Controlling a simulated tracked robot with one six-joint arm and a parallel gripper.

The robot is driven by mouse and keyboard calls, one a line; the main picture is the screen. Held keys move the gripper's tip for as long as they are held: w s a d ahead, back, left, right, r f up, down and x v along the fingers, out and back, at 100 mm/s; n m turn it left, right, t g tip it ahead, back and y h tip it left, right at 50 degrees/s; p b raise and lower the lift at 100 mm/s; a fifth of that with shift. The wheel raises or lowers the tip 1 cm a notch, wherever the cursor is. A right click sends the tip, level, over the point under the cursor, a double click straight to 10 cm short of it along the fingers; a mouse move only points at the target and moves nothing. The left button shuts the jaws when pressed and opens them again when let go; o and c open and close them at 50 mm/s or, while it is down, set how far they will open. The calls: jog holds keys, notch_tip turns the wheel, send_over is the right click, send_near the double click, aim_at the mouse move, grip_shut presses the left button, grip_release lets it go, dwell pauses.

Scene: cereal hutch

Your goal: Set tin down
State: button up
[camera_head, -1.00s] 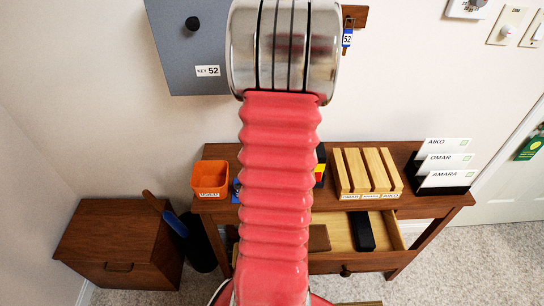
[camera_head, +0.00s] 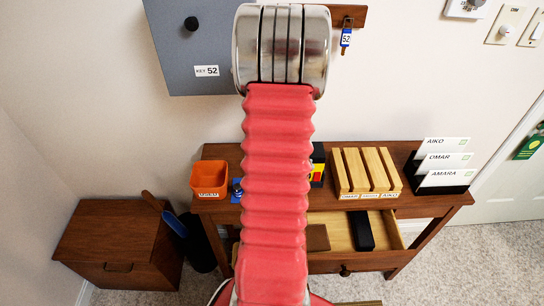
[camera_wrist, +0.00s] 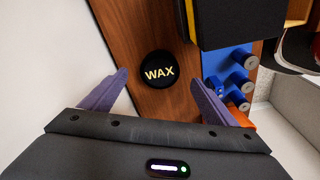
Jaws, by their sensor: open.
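The tin is a round black disc lettered WAX (camera_wrist: 158,70) in the wrist view. It appears to rest flat on the brown wooden desk top (camera_wrist: 134,30). My gripper (camera_wrist: 160,78) is open, with one purple finger to the left of the tin and one to the right. Clear gaps show between the tin and both fingers. In the head view my red arm stands in front of the middle of the desk (camera_head: 224,152) and hides the tin and my gripper.
A black and yellow box (camera_wrist: 228,25) and a blue block with pegs (camera_wrist: 236,72) stand to the tin's right. The head view shows an orange bin (camera_head: 209,182), slotted wooden rack (camera_head: 352,172), card holder (camera_head: 440,180) and open drawer (camera_head: 340,232). A pale wall lies left in the wrist view.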

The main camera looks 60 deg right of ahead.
jog(key=f, duration=0.5)
jog(key=shift+w, duration=0.4)
jog(key=c, duration=1.3)
jog(key=shift+o, duration=0.2)
jog(key=shift+r, duration=0.1)
jog(key=shift+a+r, duration=0.15)
jog(key=shift+r, duration=0.15)
notch_tip(320, 180, up, 11)
jog(key=s+a, duration=0.4)
jog(key=a, duration=0.4)
jog(key=s+a, duration=0.5)
jog(key=a, duration=0.4)
jog(key=shift+a, duration=0.3)
jog(key=shift+f, duration=0.1)
